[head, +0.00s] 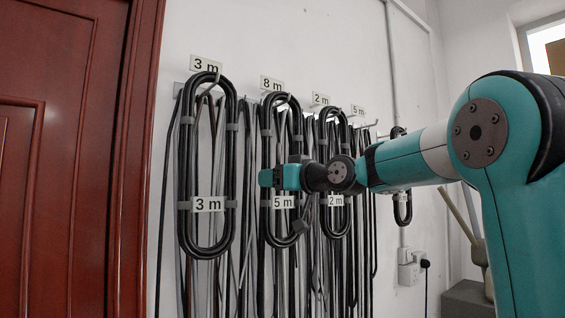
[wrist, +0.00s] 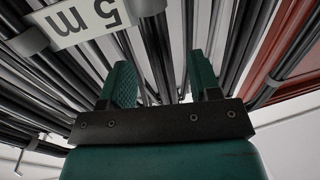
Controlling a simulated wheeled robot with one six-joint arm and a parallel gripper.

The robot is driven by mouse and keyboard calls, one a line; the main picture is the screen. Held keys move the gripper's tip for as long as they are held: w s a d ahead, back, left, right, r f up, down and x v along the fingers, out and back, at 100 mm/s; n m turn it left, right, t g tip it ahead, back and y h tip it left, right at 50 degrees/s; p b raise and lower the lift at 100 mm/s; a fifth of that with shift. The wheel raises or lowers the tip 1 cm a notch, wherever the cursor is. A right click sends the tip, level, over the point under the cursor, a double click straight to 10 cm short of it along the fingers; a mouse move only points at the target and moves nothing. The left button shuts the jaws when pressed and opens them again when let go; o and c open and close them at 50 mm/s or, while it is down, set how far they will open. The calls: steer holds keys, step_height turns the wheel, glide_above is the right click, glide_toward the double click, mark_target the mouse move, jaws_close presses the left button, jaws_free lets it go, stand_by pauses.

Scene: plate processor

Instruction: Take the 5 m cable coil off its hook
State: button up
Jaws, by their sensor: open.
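The black cable coil (head: 264,150) with the white "5 m" tag (head: 283,202) hangs on the wall hook under the "8 m" sign (head: 271,84). In the wrist view its tag (wrist: 83,16) shows upside down at the upper left. My gripper (head: 268,178) is in front of this coil, just above the tag, and hides part of it. In the wrist view my gripper (wrist: 163,68) is open, with dark cable strands showing beyond and between the fingers. I cannot tell whether any strand lies within the jaws.
A coil tagged "3 m" (head: 208,204) hangs on the left and one tagged "2 m" (head: 336,200) on the right, both close by. Loose cables hang behind. The "5 m" wall sign (head: 358,111) is further right. A red door (head: 60,150) stands at the left.

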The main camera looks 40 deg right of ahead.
steer(key=p+x, duration=0.3)
steer(key=x, duration=0.2)
steer(key=shift+r+p, duration=0.1)
steer(key=shift+p, duration=0.25)
steer(key=shift+s+r, duration=0.1)
jaws_close()
